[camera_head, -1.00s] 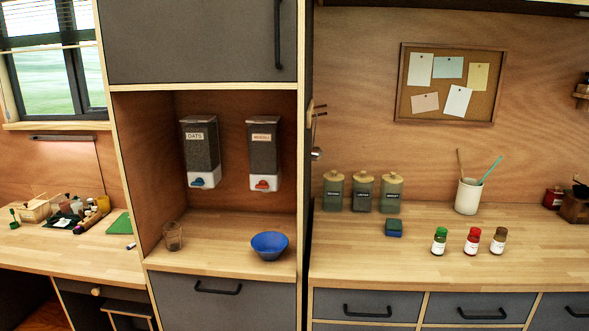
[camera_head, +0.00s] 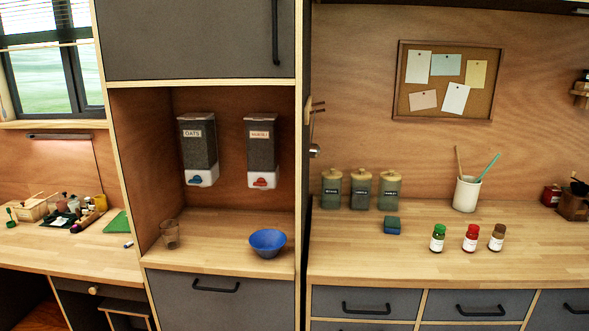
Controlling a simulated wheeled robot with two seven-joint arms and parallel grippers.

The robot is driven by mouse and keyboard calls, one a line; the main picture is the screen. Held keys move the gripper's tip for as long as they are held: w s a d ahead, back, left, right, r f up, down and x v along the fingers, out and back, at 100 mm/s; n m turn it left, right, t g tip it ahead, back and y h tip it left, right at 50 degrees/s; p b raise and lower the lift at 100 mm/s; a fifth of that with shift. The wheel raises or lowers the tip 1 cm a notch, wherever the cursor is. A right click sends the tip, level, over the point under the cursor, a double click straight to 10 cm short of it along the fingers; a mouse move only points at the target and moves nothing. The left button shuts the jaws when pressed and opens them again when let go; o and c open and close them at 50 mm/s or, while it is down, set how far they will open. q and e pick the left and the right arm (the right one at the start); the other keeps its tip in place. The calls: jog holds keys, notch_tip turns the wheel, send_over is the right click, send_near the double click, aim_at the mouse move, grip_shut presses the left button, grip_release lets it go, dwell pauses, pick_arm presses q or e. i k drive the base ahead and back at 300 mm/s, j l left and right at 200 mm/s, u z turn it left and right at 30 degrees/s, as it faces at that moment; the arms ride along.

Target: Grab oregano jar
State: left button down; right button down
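Three small spice jars stand upright in a row on the right counter. One has a green lid (camera_head: 437,238), one is red (camera_head: 471,238), and one is brown (camera_head: 497,238). Each has a white label too small to read, so I cannot tell which is the oregano. Neither of my grippers shows in the head view.
Three lidded canisters (camera_head: 361,190), a blue-green sponge (camera_head: 392,225) and a white utensil cup (camera_head: 467,194) stand behind the jars on the counter (camera_head: 360,258). The counter in front of the jars is clear. A blue bowl (camera_head: 267,243) and a glass (camera_head: 170,234) stand in the niche.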

aim_at(437, 239)
jog(key=i+l, duration=0.1)
jog(key=l, duration=0.35)
jog(key=i+l, duration=0.1)
jog(key=l, duration=0.3)
jog(key=i+l, duration=0.1)
jog(key=l, duration=0.35)
jog(key=i+l, duration=0.1)
jog(key=l, duration=0.35)
jog(key=i+l, duration=0.1)
jog(key=l, duration=0.3)
jog(key=i+l+z, duration=0.1)
jog(key=l, duration=0.35)
jog(key=i+l, duration=0.1)
jog(key=l, duration=0.35)
jog(key=i+l, duration=0.15)
jog(key=l, duration=0.25)
